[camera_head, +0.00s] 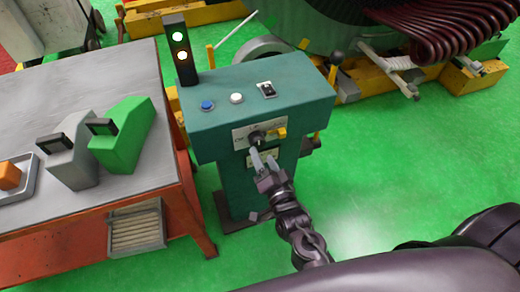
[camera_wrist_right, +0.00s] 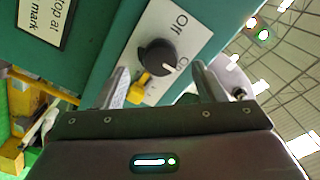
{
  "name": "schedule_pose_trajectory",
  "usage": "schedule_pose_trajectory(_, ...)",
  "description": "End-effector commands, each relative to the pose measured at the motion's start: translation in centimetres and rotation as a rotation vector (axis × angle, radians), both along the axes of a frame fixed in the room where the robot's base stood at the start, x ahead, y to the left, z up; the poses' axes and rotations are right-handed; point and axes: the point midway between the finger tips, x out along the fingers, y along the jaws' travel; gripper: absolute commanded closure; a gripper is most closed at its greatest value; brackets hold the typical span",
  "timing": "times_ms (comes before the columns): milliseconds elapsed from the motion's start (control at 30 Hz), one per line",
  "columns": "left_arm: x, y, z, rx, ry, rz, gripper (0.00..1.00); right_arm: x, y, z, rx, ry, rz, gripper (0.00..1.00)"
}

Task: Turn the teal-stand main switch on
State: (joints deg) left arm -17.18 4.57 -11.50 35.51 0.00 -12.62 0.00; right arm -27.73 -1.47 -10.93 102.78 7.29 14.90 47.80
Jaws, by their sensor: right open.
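The teal stand (camera_head: 215,120) stands in the middle of the head view. Its main switch, a black rotary knob (camera_head: 257,136), sits on a pale plate on the front face. In the right wrist view the knob (camera_wrist_right: 157,57) is near the centre, with "Off" printed beside it; the other label is partly hidden. I cannot tell for sure which position the knob points to. My right gripper (camera_head: 264,160) is open, just in front of and below the knob. In the wrist view its fingers stand apart on either side of the knob, with nothing gripped. My left gripper is out of view.
A yellow tab (camera_head: 281,132) sticks out right beside the knob. A grey workbench (camera_head: 95,85) stands left; green floor is clear at right.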

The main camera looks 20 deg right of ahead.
Motion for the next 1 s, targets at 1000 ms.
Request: schedule_pose_trajectory(1000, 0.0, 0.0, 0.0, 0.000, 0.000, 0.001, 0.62, -3.7, 0.4, -4.5, -0.075, 0.101, 0.030, 0.37)
